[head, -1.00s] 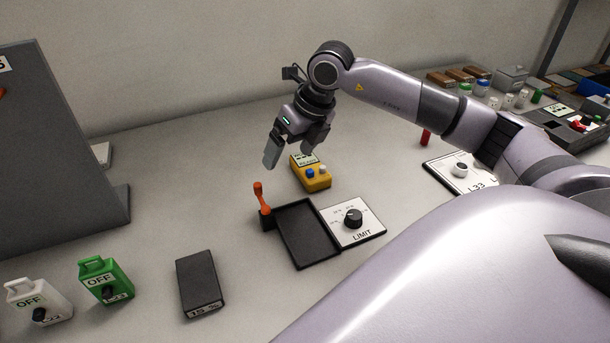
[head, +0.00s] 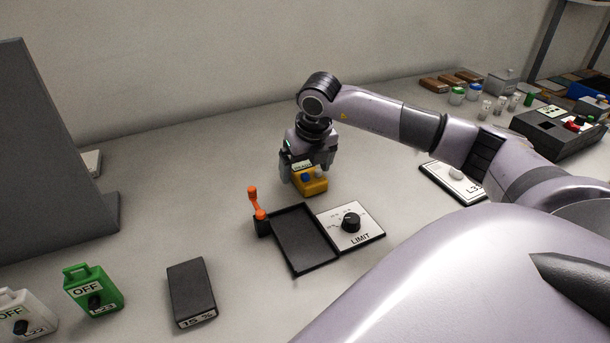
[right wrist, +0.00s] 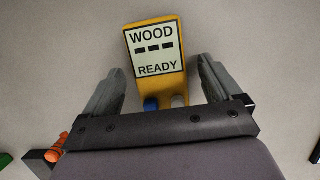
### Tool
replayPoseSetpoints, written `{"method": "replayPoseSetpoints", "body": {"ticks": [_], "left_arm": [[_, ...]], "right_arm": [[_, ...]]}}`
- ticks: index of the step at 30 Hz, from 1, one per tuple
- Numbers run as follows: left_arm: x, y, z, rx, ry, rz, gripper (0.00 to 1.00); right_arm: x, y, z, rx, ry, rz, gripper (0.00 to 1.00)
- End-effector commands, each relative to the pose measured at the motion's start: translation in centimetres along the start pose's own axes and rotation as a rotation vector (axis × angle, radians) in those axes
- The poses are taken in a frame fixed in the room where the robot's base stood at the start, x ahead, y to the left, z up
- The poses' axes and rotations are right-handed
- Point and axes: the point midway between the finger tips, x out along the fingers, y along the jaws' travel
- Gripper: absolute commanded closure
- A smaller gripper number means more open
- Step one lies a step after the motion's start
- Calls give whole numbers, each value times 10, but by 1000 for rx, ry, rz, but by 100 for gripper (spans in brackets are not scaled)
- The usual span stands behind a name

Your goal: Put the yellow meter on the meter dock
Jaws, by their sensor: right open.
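The yellow meter (head: 312,184) lies on the table just behind the black tray-like dock. In the right wrist view the meter (right wrist: 172,84) shows a screen reading WOOD and READY, with a blue and a white button near the gripper. My right gripper (head: 304,180) is open and lowered at the meter; in its wrist view the fingers (right wrist: 158,85) stand on either side of the meter's button end, with gaps. The meter dock, a shallow black tray (head: 304,240) with an orange lever (head: 257,203) on its left, is empty. My left gripper is not in view.
A LIMIT dial plate (head: 364,232) adjoins the tray's right side. A dark block marked 15 % (head: 191,290), a green OFF tag (head: 93,289) and a white OFF tag (head: 24,315) lie front left. A grey panel (head: 50,150) stands at left. An L33 plate (head: 450,187) lies right.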

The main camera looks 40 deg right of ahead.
Motion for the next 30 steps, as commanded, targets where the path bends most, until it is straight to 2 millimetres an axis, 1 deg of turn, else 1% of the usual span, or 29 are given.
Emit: {"method": "replayPoseSetpoints", "body": {"ticks": [4, 5, 6, 8, 9, 10, 11, 12, 19, 23, 26, 29, 30], "left_arm": [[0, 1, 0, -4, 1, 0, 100], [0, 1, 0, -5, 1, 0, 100], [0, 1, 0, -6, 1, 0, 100], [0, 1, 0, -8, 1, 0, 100], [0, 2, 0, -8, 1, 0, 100], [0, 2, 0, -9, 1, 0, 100], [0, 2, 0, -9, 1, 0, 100], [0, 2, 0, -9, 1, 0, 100], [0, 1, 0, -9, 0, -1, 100], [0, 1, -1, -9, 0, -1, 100], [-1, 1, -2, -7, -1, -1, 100], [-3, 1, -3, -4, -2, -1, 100], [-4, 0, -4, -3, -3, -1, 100]], "right_arm": [[0, 0, 0, 0, 0, 0, 8], [0, 0, 0, 0, 0, 0, 15], [0, 0, 0, 0, 0, 0, 28], [0, 0, 0, -1, 0, 1, 48], [0, 0, 0, 0, 0, 1, 61], [0, 0, 0, 0, 0, 1, 70], [0, 0, 0, 0, 0, 1, 79], [-1, 0, 0, 0, -1, 1, 85], [-2, 0, 1, 0, -2, 1, 85], [-8, 0, 3, 0, -2, 2, 85], [-18, 0, 6, 0, -4, 3, 85], [-35, 0, 10, 0, -6, 3, 85], [-43, 0, 13, 1, -7, 3, 85]]}}
